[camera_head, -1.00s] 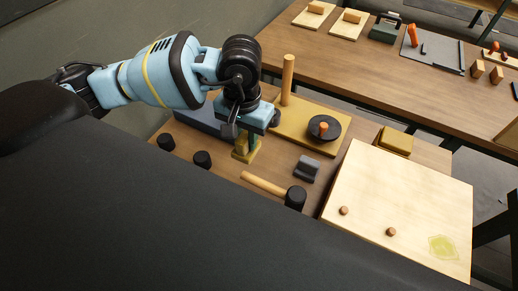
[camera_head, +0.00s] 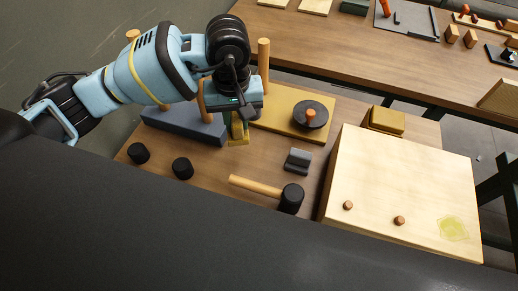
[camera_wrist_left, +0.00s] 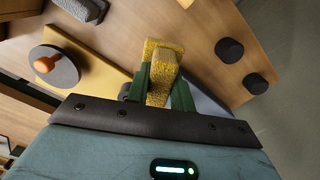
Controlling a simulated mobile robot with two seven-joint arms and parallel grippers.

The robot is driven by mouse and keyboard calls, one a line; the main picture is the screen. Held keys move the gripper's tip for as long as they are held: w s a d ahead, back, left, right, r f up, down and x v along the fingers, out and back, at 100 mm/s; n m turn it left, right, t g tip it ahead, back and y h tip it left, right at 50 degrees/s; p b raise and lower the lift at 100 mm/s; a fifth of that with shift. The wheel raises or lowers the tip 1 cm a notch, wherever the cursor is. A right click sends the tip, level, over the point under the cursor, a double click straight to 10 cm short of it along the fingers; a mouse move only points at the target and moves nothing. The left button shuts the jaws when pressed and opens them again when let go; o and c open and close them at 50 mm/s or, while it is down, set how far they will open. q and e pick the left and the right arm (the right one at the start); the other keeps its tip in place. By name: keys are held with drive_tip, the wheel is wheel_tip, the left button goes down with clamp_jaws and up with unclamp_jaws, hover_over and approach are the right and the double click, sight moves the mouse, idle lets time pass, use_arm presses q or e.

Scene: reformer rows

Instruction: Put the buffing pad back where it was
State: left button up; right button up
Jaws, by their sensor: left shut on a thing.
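The buffing pad (camera_head: 238,134) is a yellow, sponge-like block. In the left wrist view the pad (camera_wrist_left: 162,68) sits between the green fingers of the gripper (camera_wrist_left: 160,92). I cannot tell whether the pad touches the bench. My right gripper is not in view.
A pale board (camera_head: 400,185) with a yellow-green patch (camera_head: 452,228) lies at right, a mustard block (camera_head: 385,121) behind it. Nearby are a mallet (camera_head: 291,198), a grey block (camera_head: 298,161), black knobs (camera_head: 182,169), a blue-grey block (camera_head: 185,128) with posts, and a yellow base (camera_head: 275,120).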

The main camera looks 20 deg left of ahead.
use_arm(q)
drive_tip(key=shift+w+d+f+n+b, duration=0.2)
drive_tip(key=shift+w+d+f+n, duration=0.4)
drive_tip(key=shift+f, duration=1.35)
drive_tip(key=shift+w+d+f+n+b, duration=0.15)
drive_tip(key=shift+w+d+f+n, duration=0.45)
drive_tip(key=shift+f, duration=1.3)
drive_tip(key=shift+w+d+f+n+b, duration=0.2)
drive_tip(key=shift+w+d+f+n, duration=0.4)
drive_tip(key=shift+f, duration=1.35)
drive_tip(key=shift+s+a, duration=0.1)
drive_tip(key=shift+f, duration=0.2)
drive_tip(key=o, duration=1)
drive_tip(key=shift+c, duration=0.2)
wheel_tip(320, 180, up, 12)
drive_tip(key=shift+r, duration=0.2)
